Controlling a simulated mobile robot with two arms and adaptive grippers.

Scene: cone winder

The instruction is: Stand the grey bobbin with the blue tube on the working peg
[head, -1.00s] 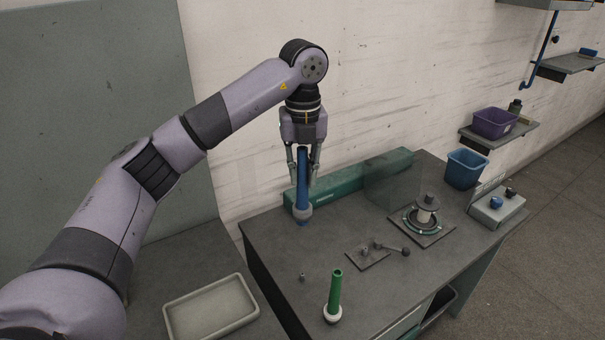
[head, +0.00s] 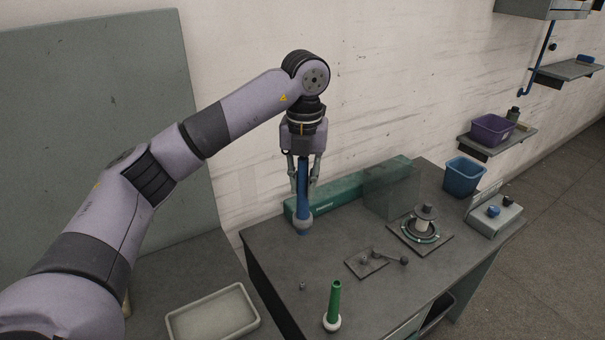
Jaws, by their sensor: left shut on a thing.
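The grey bobbin (head: 303,225) with the blue tube (head: 304,203) stands upright near the back left of the dark workbench. My left gripper (head: 304,187) points straight down over it and is shut on the upper part of the blue tube. I cannot tell whether the bobbin's base touches the bench. A small stub peg (head: 303,286) stands on the bench in front of it. A plate with a lever (head: 367,265) lies to the right; which of these is the working peg is not clear. My right gripper is out of view.
A white bobbin with a green tube (head: 334,300) stands at the front. A tray (head: 212,312) sits at the lower left.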

